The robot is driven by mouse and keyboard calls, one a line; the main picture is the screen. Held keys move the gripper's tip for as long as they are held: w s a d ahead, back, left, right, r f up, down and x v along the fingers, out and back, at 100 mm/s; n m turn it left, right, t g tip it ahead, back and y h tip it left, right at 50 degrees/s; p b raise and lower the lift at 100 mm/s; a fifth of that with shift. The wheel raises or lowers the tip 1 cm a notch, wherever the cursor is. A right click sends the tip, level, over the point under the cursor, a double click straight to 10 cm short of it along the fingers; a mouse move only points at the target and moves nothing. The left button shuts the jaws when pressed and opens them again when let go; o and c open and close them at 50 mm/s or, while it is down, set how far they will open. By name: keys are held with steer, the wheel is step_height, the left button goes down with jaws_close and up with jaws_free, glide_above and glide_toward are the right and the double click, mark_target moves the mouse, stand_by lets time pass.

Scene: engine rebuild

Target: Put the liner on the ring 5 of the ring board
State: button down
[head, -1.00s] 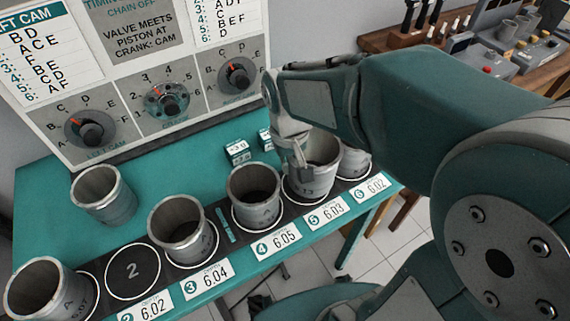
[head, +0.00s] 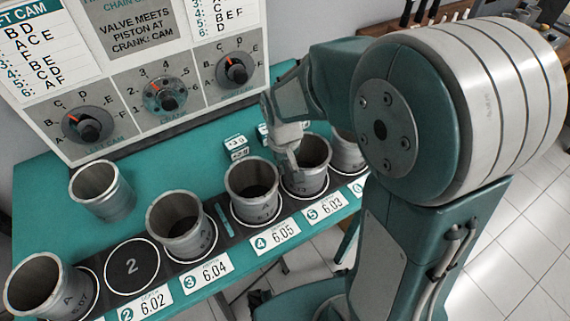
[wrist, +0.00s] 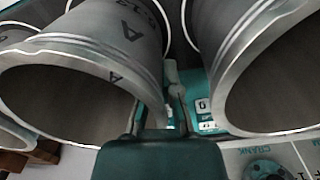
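A grey metal liner (head: 306,181) stands upright at ring 5, with the white ring line showing round its base. My gripper (head: 291,158) is at its left rim, pointing down. In the wrist view my gripper (wrist: 160,112) straddles the near wall of a liner (wrist: 122,38) marked A, one finger at the inside and one outside. A narrow gap shows near the outer finger; I cannot tell whether the fingers press on the wall. The ring board (head: 226,246) is a dark strip with numbered white rings; ring 2 (head: 131,268) is empty.
Liners stand at ring 4 (head: 253,207), ring 3 (head: 182,238), ring 1 (head: 48,300) and ring 6 (head: 346,158). Another liner (head: 103,202) stands on the teal table (head: 45,210), off the board. Small labelled blocks (head: 237,146) and a dial panel (head: 120,125) are behind.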

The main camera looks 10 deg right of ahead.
steer(key=c, duration=0.8)
jaws_free()
step_height(320, 180, up, 12)
steer(key=shift+a+f, duration=0.15)
steer(key=shift+f, duration=0.1)
steer(key=shift+s+r, duration=0.15)
steer(key=shift+r, duration=0.4)
steer(key=s+d+r+t, duration=0.2)
steer(key=s, duration=0.4)
steer(key=s+d+r+m+t, duration=0.1)
steer(key=s+d+r+t, duration=0.1)
steer(key=s, duration=0.5)
steer(key=shift+s+d+t, duration=0.2)
steer(key=shift+d+t, duration=0.5)
steer(key=shift+t, duration=0.1)
